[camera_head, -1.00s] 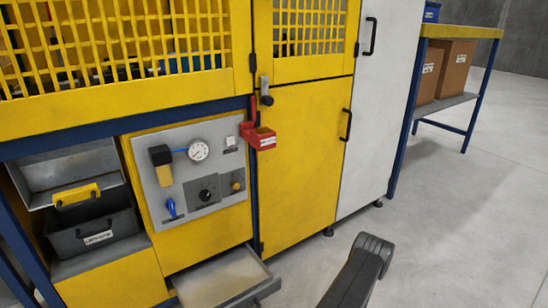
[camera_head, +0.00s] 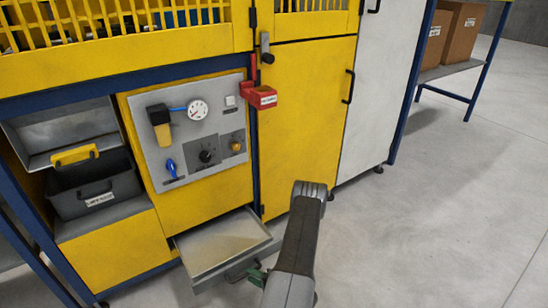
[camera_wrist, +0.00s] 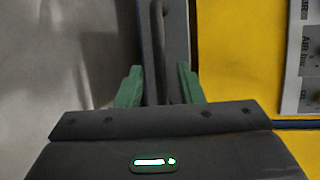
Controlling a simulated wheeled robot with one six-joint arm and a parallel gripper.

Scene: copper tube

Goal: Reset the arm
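My arm (camera_head: 298,240) reaches down at the bottom middle of the head view. My gripper (camera_head: 257,274) shows there only as a green fingertip beside the front of an open, empty grey drawer (camera_head: 222,243). In the wrist view my gripper (camera_wrist: 160,88) has its two green fingers apart. A dark bar handle (camera_wrist: 158,45) on the grey drawer front (camera_wrist: 178,30) lies ahead of the gap between them. I cannot tell whether the fingers touch the handle.
The yellow cabinet has a control panel (camera_head: 197,135) above the drawer and a red holder (camera_head: 263,97) beside it. A black bin (camera_head: 95,185) stands on a shelf at left. Shelving with cardboard boxes (camera_head: 458,38) is at upper right. The floor (camera_head: 430,220) at right is clear.

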